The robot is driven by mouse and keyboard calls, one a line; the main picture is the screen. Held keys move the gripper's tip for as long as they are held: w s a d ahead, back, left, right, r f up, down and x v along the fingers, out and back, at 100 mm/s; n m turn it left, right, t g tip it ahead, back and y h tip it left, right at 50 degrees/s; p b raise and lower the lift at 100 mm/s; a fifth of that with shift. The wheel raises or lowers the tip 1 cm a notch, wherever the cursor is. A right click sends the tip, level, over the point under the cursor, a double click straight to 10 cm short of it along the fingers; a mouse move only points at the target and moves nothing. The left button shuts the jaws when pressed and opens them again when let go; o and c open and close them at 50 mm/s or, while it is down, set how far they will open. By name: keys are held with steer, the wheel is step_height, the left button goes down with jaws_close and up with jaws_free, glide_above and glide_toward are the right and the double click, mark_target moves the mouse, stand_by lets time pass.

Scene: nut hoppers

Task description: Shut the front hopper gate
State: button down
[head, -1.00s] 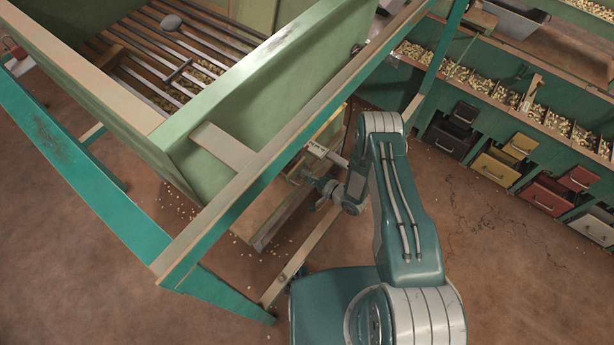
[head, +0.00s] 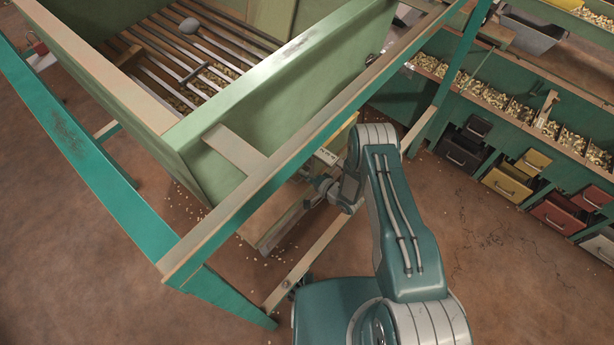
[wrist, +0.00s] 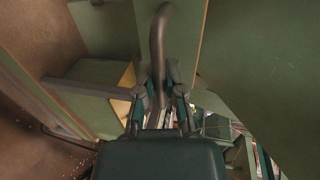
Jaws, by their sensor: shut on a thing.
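The large green hopper (head: 178,122) fills the upper left of the head view, with a slatted grate and nuts inside. My gripper (head: 314,190) is below its near rim, partly hidden by the frame rail. In the wrist view my gripper (wrist: 160,88) has its fingers closed on a grey bent bar handle (wrist: 157,40). The handle runs up in front of a green panel (wrist: 186,40), which looks like the gate; the join between them is unclear. In the head view the gate is mostly hidden, and how far open it is cannot be told.
A lower crossbar (head: 318,250) runs near the floor. Nut bins and coloured drawers (head: 510,182) stand at the right. Open brown floor (head: 480,260) lies between.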

steer(key=c, duration=0.9)
jaws_free()
steer(key=shift+f, duration=0.1)
steer(key=shift+o, duration=0.9)
steer(key=shift+a, duration=0.15)
steer(key=v, duration=1.2)
